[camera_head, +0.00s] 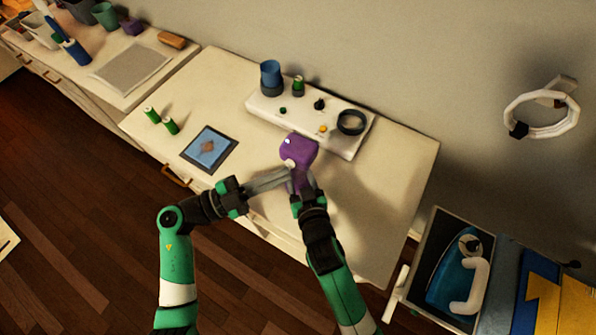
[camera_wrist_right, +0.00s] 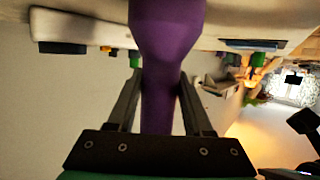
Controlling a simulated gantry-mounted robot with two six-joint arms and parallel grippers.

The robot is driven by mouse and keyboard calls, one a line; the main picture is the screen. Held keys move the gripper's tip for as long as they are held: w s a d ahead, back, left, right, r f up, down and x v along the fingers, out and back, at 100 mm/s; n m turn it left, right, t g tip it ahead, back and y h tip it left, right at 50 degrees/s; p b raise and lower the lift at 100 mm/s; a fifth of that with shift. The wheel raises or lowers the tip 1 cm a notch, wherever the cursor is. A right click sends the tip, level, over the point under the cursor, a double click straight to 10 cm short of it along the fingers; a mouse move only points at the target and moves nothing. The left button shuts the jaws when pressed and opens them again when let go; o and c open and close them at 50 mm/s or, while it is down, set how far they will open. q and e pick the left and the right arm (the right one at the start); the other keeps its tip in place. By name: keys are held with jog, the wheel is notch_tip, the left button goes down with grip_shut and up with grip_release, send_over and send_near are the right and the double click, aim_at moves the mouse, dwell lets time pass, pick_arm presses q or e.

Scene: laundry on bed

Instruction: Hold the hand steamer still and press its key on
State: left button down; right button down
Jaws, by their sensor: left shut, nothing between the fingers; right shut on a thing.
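The purple hand steamer (camera_head: 302,149) stands over the front part of the white table, its wide head up and its handle down. My right gripper (camera_head: 302,182) is shut on the steamer's handle; the right wrist view shows the purple handle (camera_wrist_right: 160,95) between the two fingers. My left gripper (camera_head: 286,174) is shut and empty, reaching in from the left with its fingertips at the handle side. I cannot tell whether they touch it. Small pale spots show on the steamer's left side; which one is the key is unclear.
A white tray (camera_head: 270,112) with a blue cup (camera_head: 270,74), a black ring (camera_head: 351,122) and small knobs lies behind the steamer. A dark-framed blue mat (camera_head: 209,149) and green spools (camera_head: 170,126) lie left. An open drawer bin (camera_head: 432,225) stands right. The table's right part is clear.

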pick_arm(q)
jog(key=shift+w, duration=0.1)
dwell(0.4)
jog(key=shift+w+d, duration=0.25)
jog(key=shift+w, duration=0.05)
jog(key=shift+s, duration=0.1)
jog(key=shift+s+a, duration=0.25)
jog(key=shift+s, duration=0.05)
dwell(0.3)
jog(key=s+a, duration=0.3)
jog(key=s, duration=0.2)
jog(key=shift+s, duration=0.1)
dwell(0.3)
